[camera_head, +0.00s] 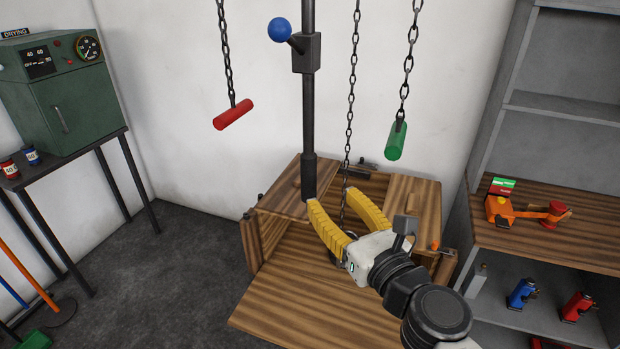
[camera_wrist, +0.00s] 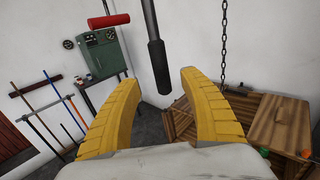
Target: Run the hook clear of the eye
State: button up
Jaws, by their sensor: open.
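The middle chain (camera_head: 350,100) hangs down into an open-topped wooden crate (camera_head: 280,205). In the head view it passes visually between the yellow fingers of my gripper (camera_head: 335,202). Its lower end meets a dark metal part (camera_head: 347,234) beside the fingers. The hook and eye cannot be told apart there, being small and partly covered by my gripper. In the wrist view my gripper (camera_wrist: 160,78) is open and nothing shows held. There the chain (camera_wrist: 224,45) hangs right of the right finger, and its lower end is hidden.
A black post with a blue-knobbed lever (camera_head: 280,30) stands close behind my gripper. Red (camera_head: 233,114) and green (camera_head: 396,141) handles hang on chains either side. A shelf (camera_head: 550,238) with tools is right; a green drying cabinet (camera_head: 75,105) is left.

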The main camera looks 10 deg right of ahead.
jog(key=shift+s+d, duration=0.1)
jog(key=shift+s, duration=0.5)
jog(key=shift+f, duration=0.1)
dwell(0.6)
jog(key=s+a+f+n+g+y+b, duration=0.1)
jog(key=a+f+n+g+b, duration=0.3)
jog(key=n, duration=0.5)
jog(key=s+a+f+n+g+y+b, duration=0.1)
jog(key=f+n, duration=0.5)
jog(key=n, duration=0.3)
jog(key=s+d+f+n+g+h+b, duration=0.4)
jog(key=d+f+n, duration=0.4)
jog(key=n, duration=0.7)
jog(key=shift+s+d+f+n+g+h, duration=0.2)
jog(key=shift+s+f+n+g+h, duration=0.25)
jog(key=shift+s+g+h, duration=0.3)
jog(key=shift+f, duration=0.1)
